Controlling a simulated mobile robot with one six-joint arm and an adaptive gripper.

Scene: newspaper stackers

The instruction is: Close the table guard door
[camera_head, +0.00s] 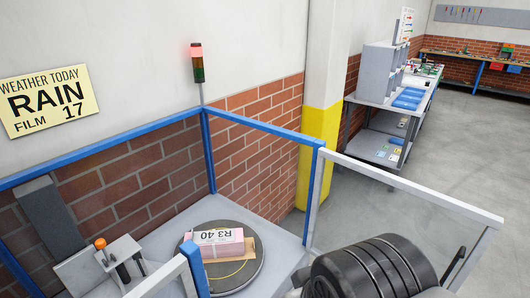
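The table guard door (410,188) is a pale grey frame with a see-through panel. It stands open, swung out to the right from a blue post (315,195) of the guard. Its lower part is hidden behind my black arm (370,272) at the bottom right. A thin dark piece (454,264) shows beside the arm, in front of the door panel; I cannot tell if it is a door handle or part of my gripper. My gripper's fingers cannot be made out clearly, nor whether they touch the door.
Inside the blue-framed guard, a paper bundle (215,243) lies on a round dark turntable (245,270). A grey bar with a blue post (195,270) stands at front left. A stack light (197,62) glows red. A yellow-based pillar (318,160) stands behind; open floor lies right.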

